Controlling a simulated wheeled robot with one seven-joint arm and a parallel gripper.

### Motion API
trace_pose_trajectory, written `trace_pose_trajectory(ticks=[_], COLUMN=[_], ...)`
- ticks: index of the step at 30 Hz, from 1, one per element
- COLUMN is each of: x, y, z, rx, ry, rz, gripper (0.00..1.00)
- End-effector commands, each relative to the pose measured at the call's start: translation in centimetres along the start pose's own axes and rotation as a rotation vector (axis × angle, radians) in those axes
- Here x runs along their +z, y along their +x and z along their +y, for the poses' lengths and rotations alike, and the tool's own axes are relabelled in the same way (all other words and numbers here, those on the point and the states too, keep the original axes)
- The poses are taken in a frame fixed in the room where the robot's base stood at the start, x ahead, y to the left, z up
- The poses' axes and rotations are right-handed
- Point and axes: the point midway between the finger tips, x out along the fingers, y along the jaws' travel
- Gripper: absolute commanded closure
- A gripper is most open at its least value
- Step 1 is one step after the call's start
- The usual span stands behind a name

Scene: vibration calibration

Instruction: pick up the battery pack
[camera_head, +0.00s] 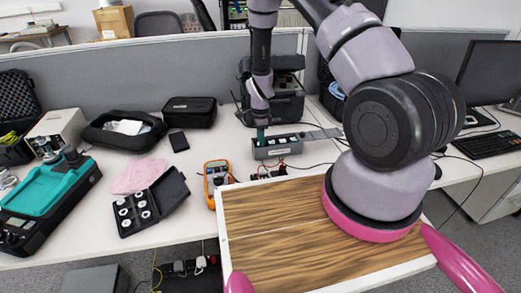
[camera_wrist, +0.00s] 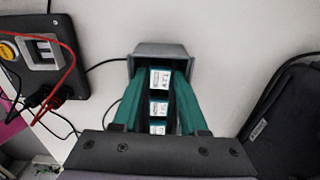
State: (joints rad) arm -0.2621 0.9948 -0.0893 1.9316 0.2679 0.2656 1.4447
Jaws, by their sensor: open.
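A row of dark battery packs with white labels (camera_wrist: 159,108) stands in a small grey open box. Its rim shows in the wrist view (camera_wrist: 150,50); the box (camera_head: 268,154) is on the white desk in the head view. Which pack the task means, I cannot tell. My gripper (camera_wrist: 158,92) is open, with a teal finger on each side of the labelled row. In the head view my gripper (camera_head: 260,136) points down at the left end of the box. Contact between fingers and packs is not clear, and the pack bottoms are hidden.
An orange multimeter (camera_head: 217,176) stands left of the box. A dark device with red and black leads (camera_wrist: 40,60) is beside it in the wrist view. A black case (camera_wrist: 288,115) lies to the right. A large black case (camera_head: 285,95) stands behind; a grey partition backs the desk.

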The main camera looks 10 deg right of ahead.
Motion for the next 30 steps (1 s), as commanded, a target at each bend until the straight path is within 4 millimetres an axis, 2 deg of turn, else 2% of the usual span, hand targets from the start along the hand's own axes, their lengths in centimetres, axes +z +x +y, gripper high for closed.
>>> trace_pose_trajectory(ticks=[7, 8, 9, 11, 19, 22, 30], x=[0.0, 0.0, 0.0, 0.0, 0.0, 0.0, 0.1], y=[0.3, 0.3, 0.3, 0.3, 0.2, -0.6, -5.7], z=[0.0, 0.0, 0.0, 0.0, 0.0, -0.1, -0.1], rx=[-0.001, -0.001, -0.001, -0.001, -0.001, -0.003, -0.005], ry=[0.000, 0.000, 0.000, 0.000, -0.001, -0.002, -0.002], rz=[0.000, 0.000, 0.000, 0.000, 0.000, 0.000, -0.001], gripper=[0.57, 0.65, 0.80, 1.00, 1.00, 1.00, 1.00])
